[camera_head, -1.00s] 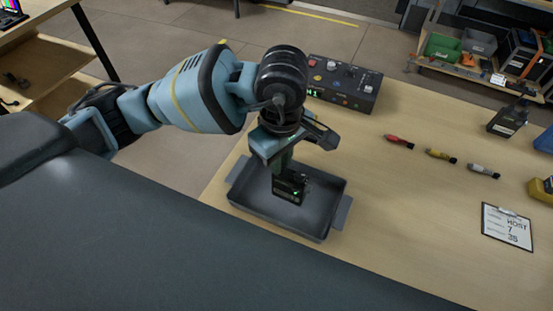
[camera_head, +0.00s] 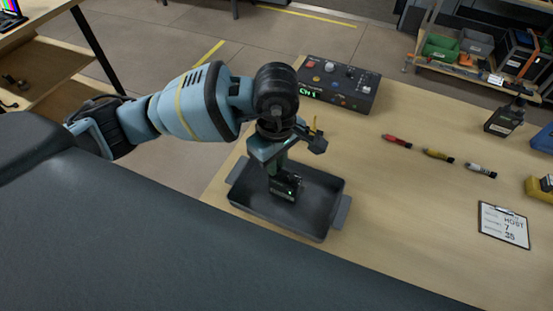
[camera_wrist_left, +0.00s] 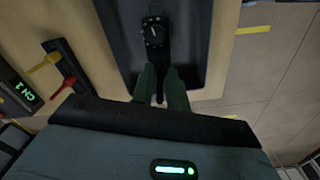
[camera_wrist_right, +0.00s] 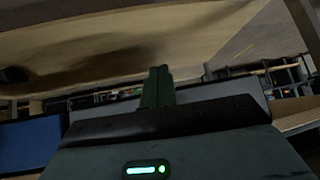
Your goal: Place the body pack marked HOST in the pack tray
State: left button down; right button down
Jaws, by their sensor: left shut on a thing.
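My left gripper (camera_head: 284,174) is shut on a small black body pack (camera_head: 287,188) with a green light. It holds the pack inside the outline of the dark grey pack tray (camera_head: 318,228); I cannot tell whether the pack touches the tray floor. In the left wrist view the pack (camera_wrist_left: 155,36) shows a round dial beyond the fingers (camera_wrist_left: 161,85), over the tray (camera_wrist_left: 198,93). No HOST mark is readable on the pack. My right gripper (camera_wrist_right: 158,86) shows only in its own wrist view, with its fingers together and empty.
A control box (camera_head: 340,82) reading CH 1 stands behind the tray. The table between is clear.

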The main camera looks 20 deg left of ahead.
pick_arm(q)
jog(key=shift+f, duration=0.15)
jog(key=c, duration=1.4)
grip_release()
jog(key=shift+r, duration=0.4)
notch_tip(320, 180, up, 12)
jog(key=shift+f, duration=0.2)
